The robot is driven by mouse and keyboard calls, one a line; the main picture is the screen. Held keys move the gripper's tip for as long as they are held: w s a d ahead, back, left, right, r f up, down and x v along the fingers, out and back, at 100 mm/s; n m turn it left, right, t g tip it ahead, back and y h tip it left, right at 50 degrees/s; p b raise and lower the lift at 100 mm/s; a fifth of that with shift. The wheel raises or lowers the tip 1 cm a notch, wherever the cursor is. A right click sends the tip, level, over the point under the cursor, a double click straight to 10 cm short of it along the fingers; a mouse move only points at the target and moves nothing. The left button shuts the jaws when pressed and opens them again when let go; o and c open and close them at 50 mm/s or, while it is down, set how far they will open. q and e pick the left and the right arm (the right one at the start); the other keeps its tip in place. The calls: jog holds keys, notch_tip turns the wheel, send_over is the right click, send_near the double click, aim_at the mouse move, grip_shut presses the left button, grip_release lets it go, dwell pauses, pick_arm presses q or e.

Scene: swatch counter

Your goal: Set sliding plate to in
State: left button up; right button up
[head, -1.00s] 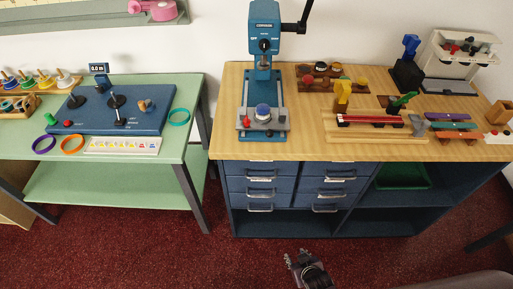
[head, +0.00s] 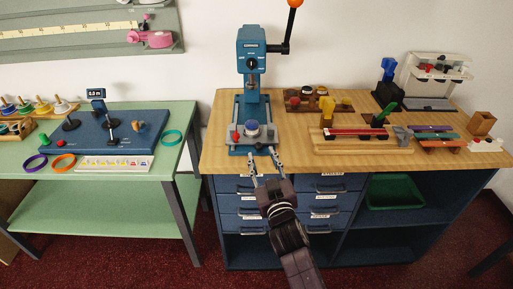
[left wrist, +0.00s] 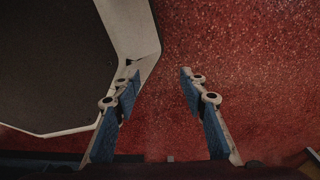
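The blue press (head: 251,60) stands on the left part of the wooden counter. Its grey sliding plate (head: 243,139) lies at the front of the press base, forward of the column. A red knob (head: 235,135) and a blue-topped round piece (head: 253,129) sit on the plate. My right gripper (head: 261,151) is open and empty at the front edge of the press base, its fingers pointing at the plate. I cannot tell whether they touch it. My left gripper (left wrist: 160,72) is open and empty over the red floor in the left wrist view; it is outside the head view.
Blue drawers (head: 325,197) with handles lie under the counter, close to my right arm. A green table (head: 100,215) with a blue panel (head: 85,135) stands at left. Red-topped rails (head: 352,134) and wooden blocks stand to the right of the press.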

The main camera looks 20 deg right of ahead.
aim_at(259, 148)
jog(key=w, duration=0.6)
jog(key=shift+d, duration=0.25)
grip_shut()
